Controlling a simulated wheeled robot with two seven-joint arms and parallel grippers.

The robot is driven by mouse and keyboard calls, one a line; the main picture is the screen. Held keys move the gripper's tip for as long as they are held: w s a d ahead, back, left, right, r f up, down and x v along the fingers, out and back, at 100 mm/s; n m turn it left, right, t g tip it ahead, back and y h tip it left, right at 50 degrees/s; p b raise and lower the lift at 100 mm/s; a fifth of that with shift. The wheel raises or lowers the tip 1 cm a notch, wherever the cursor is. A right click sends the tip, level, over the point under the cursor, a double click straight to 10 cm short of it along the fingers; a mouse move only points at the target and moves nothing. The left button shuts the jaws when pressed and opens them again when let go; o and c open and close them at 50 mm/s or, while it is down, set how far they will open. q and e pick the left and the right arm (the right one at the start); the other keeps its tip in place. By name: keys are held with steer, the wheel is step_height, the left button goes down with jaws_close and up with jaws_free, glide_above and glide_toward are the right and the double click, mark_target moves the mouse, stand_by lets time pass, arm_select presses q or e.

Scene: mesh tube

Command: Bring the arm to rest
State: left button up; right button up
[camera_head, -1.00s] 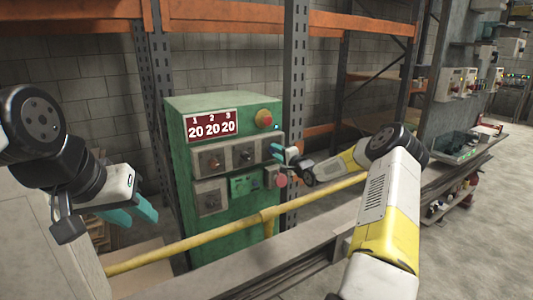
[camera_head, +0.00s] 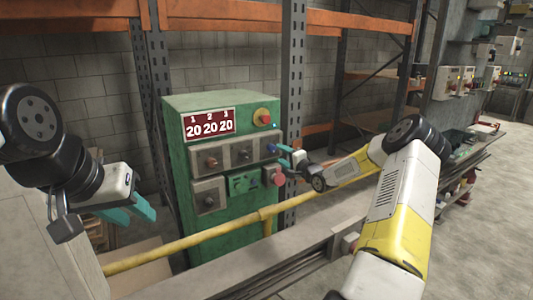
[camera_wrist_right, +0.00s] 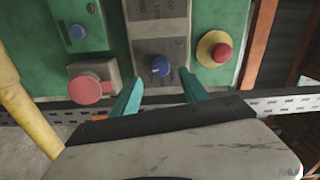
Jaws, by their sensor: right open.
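My right gripper (camera_head: 279,153) is open and empty at the right edge of the green control box (camera_head: 185,160). In the right wrist view its two teal fingertips (camera_wrist_right: 161,92) are apart. A blue knob (camera_wrist_right: 160,67) on a grey plate shows beyond and between them; I cannot tell whether they touch anything. My left gripper (camera_head: 132,212) hangs at the left of the head view, well away from the box. Its teal fingers look apart, with nothing between them.
The box has a red sign (camera_head: 209,125), several knobs and a red button on yellow (camera_head: 263,117). A red mushroom button (camera_wrist_right: 90,88) is close to the right gripper. A yellow rail (camera_head: 190,242) crosses in front. Orange shelving (camera_head: 250,20) stands behind.

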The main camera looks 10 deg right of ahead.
steer(key=shift+v, duration=1.15)
steer(key=s+a+r+n+g+h, duration=0.3)
steer(key=s+a+r+n+g, duration=0.2)
steer(key=s+a+r+n, duration=0.15)
steer(key=s+a+r+n+g+h, duration=0.1)
steer(key=s+r, duration=0.2)
steer(key=s, duration=0.4)
steer(key=s+a+r+n+g+h, duration=0.1)
steer(key=s+r+h, duration=0.15)
steer(key=s, duration=0.35)
steer(key=s+a+r+n+g+y, duration=0.1)
steer(key=s+a+n+g, duration=0.1)
steer(key=s, duration=1.1)
steer(key=s+a+n+g+y, duration=0.1)
steer(key=s+a+n, duration=0.1)
steer(key=s, duration=1.2)
steer(key=shift+s+a+r+g, duration=0.3)
steer(key=shift+a+r+g, duration=0.1)
steer(key=shift+a, duration=0.25)
